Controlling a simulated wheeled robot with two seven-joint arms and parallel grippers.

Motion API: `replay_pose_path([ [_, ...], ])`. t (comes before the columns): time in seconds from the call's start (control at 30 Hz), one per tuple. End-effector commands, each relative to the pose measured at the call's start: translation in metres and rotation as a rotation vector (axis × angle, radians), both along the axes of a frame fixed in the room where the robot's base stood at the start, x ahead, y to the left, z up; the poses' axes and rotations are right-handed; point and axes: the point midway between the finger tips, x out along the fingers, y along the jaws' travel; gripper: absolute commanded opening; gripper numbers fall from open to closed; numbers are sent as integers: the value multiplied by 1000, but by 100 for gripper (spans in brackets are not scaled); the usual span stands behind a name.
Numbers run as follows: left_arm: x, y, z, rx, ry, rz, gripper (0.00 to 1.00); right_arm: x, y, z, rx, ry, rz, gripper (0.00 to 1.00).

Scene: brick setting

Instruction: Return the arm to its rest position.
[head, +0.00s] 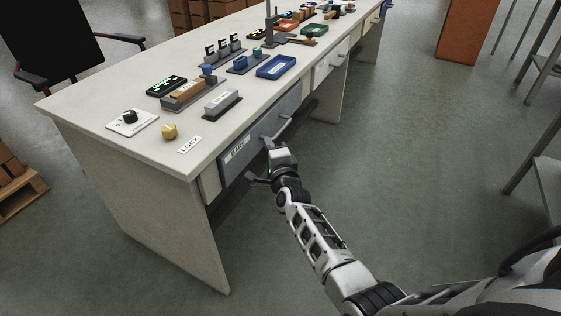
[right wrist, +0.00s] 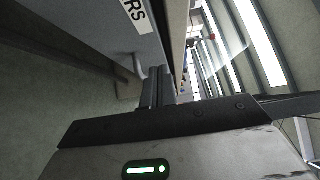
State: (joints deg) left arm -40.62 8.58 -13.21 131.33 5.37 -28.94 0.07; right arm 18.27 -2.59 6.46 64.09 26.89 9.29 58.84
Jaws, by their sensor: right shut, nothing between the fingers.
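My right arm reaches from the lower right of the head view to the front of the desk. My right gripper (head: 268,144) is shut and empty, close to the grey drawer (head: 262,138) and near the lower end of its bar handle (head: 284,127). I cannot tell whether it touches the handle. In the right wrist view the closed fingers (right wrist: 158,88) point away from the camera, just under the grey drawer front (right wrist: 88,28) with its white label (right wrist: 135,14) ending in "RS". My left gripper is not in view.
The desk top (head: 120,90) carries a yellow knob (head: 169,131), a "LOCK" label (head: 190,145), a blue tray (head: 276,67) and several other small things. An office chair (head: 60,45) stands behind the desk. The floor (head: 420,150) right of the desk is clear.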

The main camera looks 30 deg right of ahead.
Motion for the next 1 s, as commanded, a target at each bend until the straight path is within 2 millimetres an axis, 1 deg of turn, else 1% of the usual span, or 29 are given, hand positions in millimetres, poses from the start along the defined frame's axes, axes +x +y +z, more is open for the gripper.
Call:
replay_pose_path([
  [0.03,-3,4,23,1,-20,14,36,-11,5,8,1,3,4,0],
  [0.07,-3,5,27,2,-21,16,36,-18,6,8,2,4,4,0],
  [0.1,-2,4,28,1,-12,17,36,-28,7,7,3,4,3,0],
  [0.2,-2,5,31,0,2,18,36,-49,10,6,3,4,2,0],
  [0.3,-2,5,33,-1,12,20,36,-65,12,5,2,3,1,0],
  [0.43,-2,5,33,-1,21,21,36,-78,14,3,2,1,1,0],
  [0.7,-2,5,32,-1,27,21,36,-87,16,1,-18,8,9,0],
  [0.77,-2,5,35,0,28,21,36,-96,21,2,-81,36,37,0],
  [0.87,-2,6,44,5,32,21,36,-129,40,3,-310,130,147,0],
  [0.97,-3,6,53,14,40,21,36,-180,68,8,-639,242,317,0],
  [1.0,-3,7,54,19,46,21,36,-203,80,10,-772,280,389,0],
])
